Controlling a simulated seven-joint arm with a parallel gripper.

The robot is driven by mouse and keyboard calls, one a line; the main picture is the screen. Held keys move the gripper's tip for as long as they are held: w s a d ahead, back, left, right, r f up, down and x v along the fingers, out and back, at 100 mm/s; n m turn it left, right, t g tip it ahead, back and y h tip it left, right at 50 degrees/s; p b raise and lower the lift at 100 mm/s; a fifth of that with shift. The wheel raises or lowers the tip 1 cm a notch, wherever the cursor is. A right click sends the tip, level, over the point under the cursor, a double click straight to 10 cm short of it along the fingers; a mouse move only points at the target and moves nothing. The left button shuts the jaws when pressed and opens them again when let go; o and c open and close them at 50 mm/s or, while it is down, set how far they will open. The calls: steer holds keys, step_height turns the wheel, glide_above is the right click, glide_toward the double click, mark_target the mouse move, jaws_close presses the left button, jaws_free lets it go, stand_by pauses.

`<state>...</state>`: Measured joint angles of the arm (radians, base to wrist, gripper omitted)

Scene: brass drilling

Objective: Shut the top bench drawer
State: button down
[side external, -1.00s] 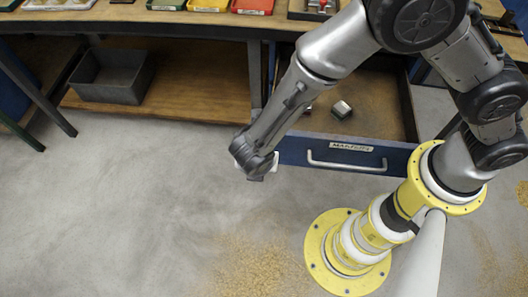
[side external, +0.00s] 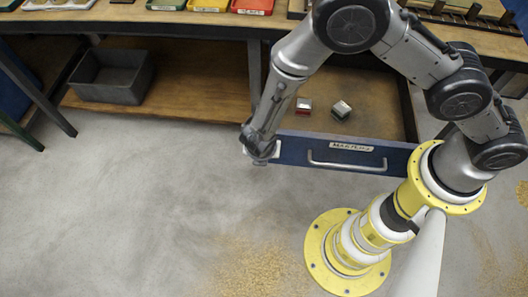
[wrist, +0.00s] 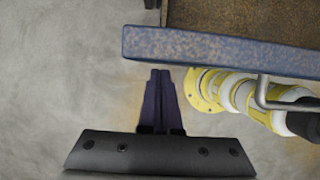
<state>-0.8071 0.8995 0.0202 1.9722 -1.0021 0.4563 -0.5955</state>
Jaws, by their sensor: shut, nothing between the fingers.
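The top bench drawer (side external: 345,153) stands pulled out from under the bench, with a blue front, a label and a pale bar handle (side external: 347,165). In the wrist view my gripper's fingers (wrist: 160,75) are together and empty, just left of and below the blue front's edge (wrist: 220,50). The handle also shows there at the right (wrist: 262,92).
The wooden bench top (side external: 190,22) holds coloured bins (side external: 252,6) along the back. A grey bin (side external: 112,76) sits on the lower shelf at left. My yellow and white base stands close to the drawer's right end. The floor at left is clear.

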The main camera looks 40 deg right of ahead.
steer(key=w+d, duration=2.3)
steer(key=shift+w+d, duration=0.2)
steer(key=shift+d, duration=0.05)
steer(key=shift+w+d, duration=0.25)
steer(key=shift+w, duration=0.05)
steer(key=shift+w+d+r, duration=0.1)
